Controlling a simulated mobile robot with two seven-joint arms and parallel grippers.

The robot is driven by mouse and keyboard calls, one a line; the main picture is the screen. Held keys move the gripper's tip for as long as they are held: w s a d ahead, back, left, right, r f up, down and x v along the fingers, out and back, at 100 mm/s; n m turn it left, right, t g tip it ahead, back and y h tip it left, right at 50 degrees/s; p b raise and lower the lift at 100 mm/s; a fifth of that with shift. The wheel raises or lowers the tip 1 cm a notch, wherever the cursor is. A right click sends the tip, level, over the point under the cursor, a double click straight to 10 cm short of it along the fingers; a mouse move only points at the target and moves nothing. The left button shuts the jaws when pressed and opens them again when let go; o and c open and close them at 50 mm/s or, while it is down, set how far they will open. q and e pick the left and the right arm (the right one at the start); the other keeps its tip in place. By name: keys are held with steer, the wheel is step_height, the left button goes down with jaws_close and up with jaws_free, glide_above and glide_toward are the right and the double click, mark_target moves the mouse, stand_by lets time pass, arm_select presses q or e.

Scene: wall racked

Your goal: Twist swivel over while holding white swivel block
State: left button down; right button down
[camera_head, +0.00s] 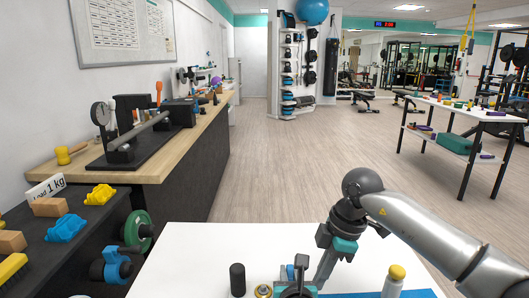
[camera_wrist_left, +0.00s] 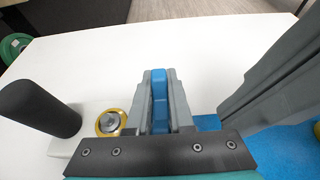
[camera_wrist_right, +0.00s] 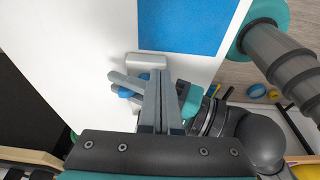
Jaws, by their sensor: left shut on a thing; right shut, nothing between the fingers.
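My left gripper (camera_wrist_left: 160,80) is shut on an upright blue piece (camera_wrist_left: 159,100), probably the swivel; it also shows in the head view (camera_head: 290,272). A white block (camera_wrist_left: 62,147) lies left of it, near a black post (camera_wrist_left: 40,108) and a yellow-ringed disc (camera_wrist_left: 110,122). Both also show in the head view, the post (camera_head: 237,280) and disc (camera_head: 263,291). My right gripper (camera_wrist_right: 155,75) is shut and empty, pointing down close to the right of the left gripper. A white block end (camera_wrist_right: 146,60) shows beyond its fingertips. The fingers hide how the blue piece joins the block.
A blue mat (camera_wrist_right: 185,25) lies on the white table (camera_head: 190,258). A white bottle with a yellow cap (camera_head: 394,282) stands on the right. The back of the table is clear. A dark shelf with weights (camera_head: 138,230) stands to the left.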

steer(key=shift+f, duration=0.4)
steer(key=shift+w+a, duration=0.25)
steer(key=shift+a, duration=0.3)
stand_by(0.7)
steer(key=shift+w, duration=0.15)
stand_by(0.4)
steer(key=shift+w+d, duration=0.15)
steer(key=shift+w, duration=1.25)
steer(key=shift+w, duration=0.25)
steer(key=shift+w+d, duration=0.1)
steer(key=shift+d, duration=0.1)
steer(key=a+v, duration=0.1)
steer(key=v, duration=0.5)
steer(key=shift+a, duration=0.25)
